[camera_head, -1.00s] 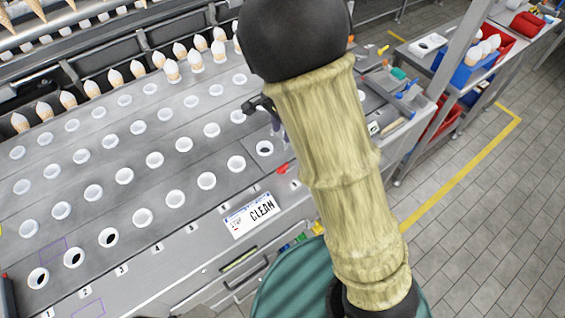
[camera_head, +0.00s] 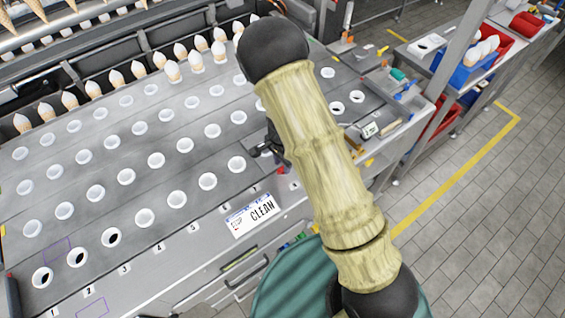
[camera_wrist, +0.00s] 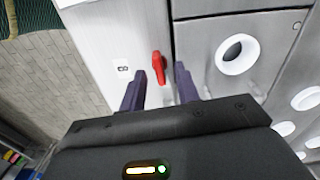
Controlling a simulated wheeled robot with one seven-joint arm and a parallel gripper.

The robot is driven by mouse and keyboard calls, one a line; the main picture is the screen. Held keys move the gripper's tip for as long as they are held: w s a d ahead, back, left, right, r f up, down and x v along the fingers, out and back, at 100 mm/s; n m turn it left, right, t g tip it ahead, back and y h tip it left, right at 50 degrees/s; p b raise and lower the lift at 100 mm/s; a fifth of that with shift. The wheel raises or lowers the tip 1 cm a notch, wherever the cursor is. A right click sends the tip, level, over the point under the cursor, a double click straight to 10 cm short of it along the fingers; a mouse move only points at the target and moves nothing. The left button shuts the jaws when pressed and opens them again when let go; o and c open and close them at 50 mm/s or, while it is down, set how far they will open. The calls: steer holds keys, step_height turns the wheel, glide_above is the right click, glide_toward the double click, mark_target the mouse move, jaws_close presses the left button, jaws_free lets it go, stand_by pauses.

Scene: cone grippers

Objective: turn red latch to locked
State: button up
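The red latch (camera_wrist: 158,67) is a small handle on the pale panel beside a seam, and its long side runs roughly along that seam. My gripper (camera_wrist: 160,72) is open, with its two dark fingers on either side of the latch in the wrist view. The latch appears between and just beyond the fingertips, and I cannot tell whether they touch it. In the head view, my gripper (camera_head: 277,158) is a dark shape over the counter's front edge, partly behind my arm. The latch is mostly hidden there.
A numbered label (camera_wrist: 123,69) sits left of the latch. The metal counter (camera_head: 110,220) has rows of white-rimmed holes, and one ring (camera_wrist: 236,54) is right of the fingers. A CLEAN sign (camera_head: 253,214) is on the front edge. Ice cream cones (camera_head: 172,71) stand behind.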

steer(key=shift+f, duration=0.4)
jaws_close()
